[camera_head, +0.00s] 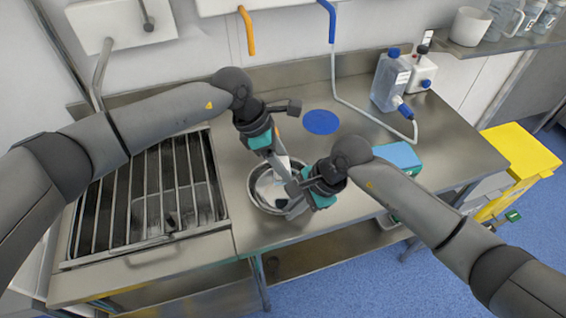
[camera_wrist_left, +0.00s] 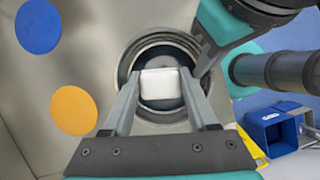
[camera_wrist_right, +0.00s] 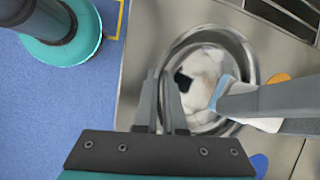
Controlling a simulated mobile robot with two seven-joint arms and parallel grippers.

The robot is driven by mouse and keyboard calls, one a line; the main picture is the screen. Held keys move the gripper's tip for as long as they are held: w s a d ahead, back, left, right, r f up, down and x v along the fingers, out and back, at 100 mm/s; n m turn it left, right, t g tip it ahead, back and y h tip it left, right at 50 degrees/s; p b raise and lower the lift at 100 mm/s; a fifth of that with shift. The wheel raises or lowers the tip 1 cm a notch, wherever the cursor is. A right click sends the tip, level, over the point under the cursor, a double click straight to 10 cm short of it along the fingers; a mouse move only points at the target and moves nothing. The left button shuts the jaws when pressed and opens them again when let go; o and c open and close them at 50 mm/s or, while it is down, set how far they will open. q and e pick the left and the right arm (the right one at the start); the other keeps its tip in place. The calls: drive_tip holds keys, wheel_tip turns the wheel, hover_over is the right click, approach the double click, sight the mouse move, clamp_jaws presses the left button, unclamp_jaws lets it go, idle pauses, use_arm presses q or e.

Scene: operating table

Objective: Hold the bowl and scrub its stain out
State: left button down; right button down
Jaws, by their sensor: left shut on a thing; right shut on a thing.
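The metal bowl (camera_head: 263,204) stands upright near the counter's front edge, right of the grated basin. It also shows in the left wrist view (camera_wrist_left: 130,62) and right wrist view (camera_wrist_right: 246,58). A dark stain (camera_wrist_right: 184,80) shows on its whitish inside. My left gripper (camera_head: 284,172) is shut on a white sponge (camera_wrist_left: 162,83), held over or inside the bowl; whether it touches the inside is unclear. The sponge's white and blue edge shows in the right wrist view (camera_wrist_right: 220,92). My right gripper (camera_head: 294,206) is shut on the bowl's rim at its near right side.
A blue disc (camera_head: 321,122) and an orange disc (camera_wrist_left: 74,109) lie flat on the counter. The grated basin (camera_head: 150,190) is left. A blue-topped box (camera_head: 400,155), bottle (camera_head: 390,80) and hose stand right and behind. A yellow bin (camera_head: 520,160) is beyond the right end.

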drive_tip(key=shift+s+d+f, duration=0.1)
drive_tip(key=shift+s+f, duration=0.05)
drive_tip(key=shift+f, duration=0.05)
drive_tip(key=c, duration=0.9)
unclamp_jaws()
drive_tip(key=shift+r, duration=0.15)
drive_tip(key=v, duration=1.2)
